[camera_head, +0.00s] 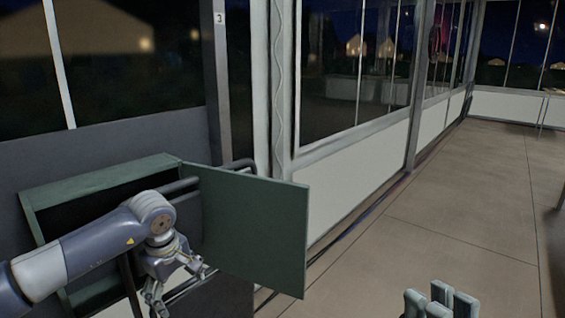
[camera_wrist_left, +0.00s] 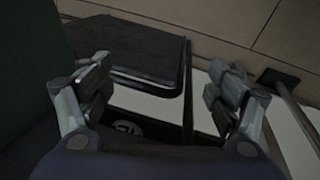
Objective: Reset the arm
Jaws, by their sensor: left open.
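My left arm (camera_head: 90,245) reaches in from the left in the head view, in front of a green box-like cabinet (camera_head: 100,180). My left gripper (camera_head: 178,287) points downward, just left of the cabinet's open green door (camera_head: 255,232). Its fingers are spread apart with nothing between them, as the left wrist view also shows (camera_wrist_left: 160,80). Grey finger parts of my right gripper (camera_head: 440,300) show at the bottom edge of the head view. The rest of it is cut off, and its opening is unclear.
A dark bar (camera_head: 180,185) runs near the top of the cabinet door. A dark flat panel (camera_wrist_left: 140,45) lies beyond the left fingers in the wrist view. White wall panels with windows (camera_head: 350,180) stand behind. The tiled floor (camera_head: 450,210) to the right is mostly clear.

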